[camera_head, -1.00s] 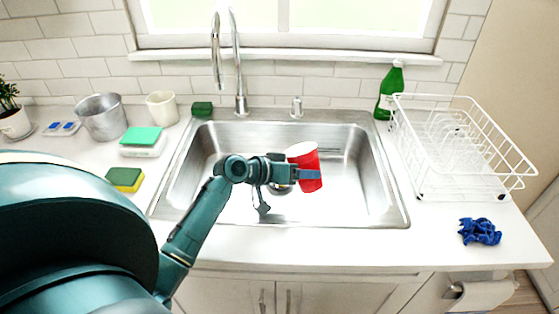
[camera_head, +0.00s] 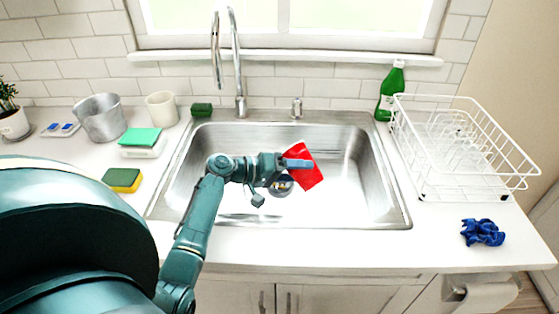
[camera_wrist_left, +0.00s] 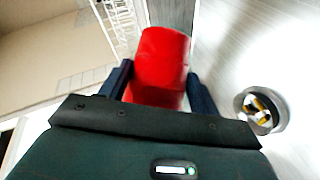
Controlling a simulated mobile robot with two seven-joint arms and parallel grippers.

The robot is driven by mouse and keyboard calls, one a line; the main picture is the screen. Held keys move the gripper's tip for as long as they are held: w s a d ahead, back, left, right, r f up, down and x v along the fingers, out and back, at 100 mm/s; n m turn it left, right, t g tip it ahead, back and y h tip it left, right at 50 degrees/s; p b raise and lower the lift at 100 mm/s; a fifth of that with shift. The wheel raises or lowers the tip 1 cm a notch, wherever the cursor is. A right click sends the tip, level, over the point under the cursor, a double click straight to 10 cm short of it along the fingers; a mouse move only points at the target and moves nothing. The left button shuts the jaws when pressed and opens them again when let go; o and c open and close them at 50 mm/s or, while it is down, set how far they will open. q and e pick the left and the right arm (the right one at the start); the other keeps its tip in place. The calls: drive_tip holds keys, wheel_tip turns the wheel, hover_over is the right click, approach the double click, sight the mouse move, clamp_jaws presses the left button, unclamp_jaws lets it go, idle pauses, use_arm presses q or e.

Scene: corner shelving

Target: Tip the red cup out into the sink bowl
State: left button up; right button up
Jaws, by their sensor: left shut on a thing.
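The red cup (camera_head: 309,176) is strongly tilted over the sink bowl (camera_head: 350,205). Its opening does not show, so I cannot see whether anything is inside. My left gripper (camera_head: 298,163) is shut on the cup's side and holds it above the bowl. In the left wrist view the cup (camera_wrist_left: 160,65) sits between the two dark fingers of my left gripper (camera_wrist_left: 160,88). The round drain (camera_head: 281,185) is just below and left of the cup, with small yellowish and white bits in it; it also shows in the left wrist view (camera_wrist_left: 262,110). My right gripper is out of view.
The tap (camera_head: 239,75) rises behind the bowl. A green bottle (camera_head: 391,92) and a white dish rack (camera_head: 460,150) stand right. A crumpled blue cloth (camera_head: 482,232) lies front right. Sponges (camera_head: 122,180), a metal pot (camera_head: 101,118) and a pale cup (camera_head: 162,109) stand left.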

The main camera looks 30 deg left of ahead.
use_arm(q)
drive_tip(key=shift+r+n, duration=0.3)
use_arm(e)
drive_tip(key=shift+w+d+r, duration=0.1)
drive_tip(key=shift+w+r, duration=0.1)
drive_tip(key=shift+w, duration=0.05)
use_arm(q)
drive_tip(key=shift+a+r+h+p, duration=0.1)
drive_tip(key=shift+h+p, duration=0.2)
drive_tip(key=shift+p, duration=0.05)
drive_tip(key=shift+r+n, duration=0.15)
drive_tip(key=shift+n, duration=0.25)
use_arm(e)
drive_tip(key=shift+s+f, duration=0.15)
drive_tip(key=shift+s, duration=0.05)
use_arm(q)
drive_tip(key=shift+w+a+r+n+h, duration=0.15)
drive_tip(key=shift+a+r+n+h, duration=0.15)
drive_tip(key=shift+a+n+h, duration=0.15)
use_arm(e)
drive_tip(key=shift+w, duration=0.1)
use_arm(q)
drive_tip(key=shift+w+a+r+t, duration=0.1)
drive_tip(key=shift+a+t, duration=0.15)
drive_tip(key=shift+t, duration=0.05)
drive_tip(key=shift+a+r+n, duration=0.1)
drive_tip(key=shift+n, duration=0.15)
drive_tip(key=shift+h, duration=0.25)
drive_tip(key=shift+a+r, duration=0.1)
drive_tip(key=shift+r, duration=0.05)
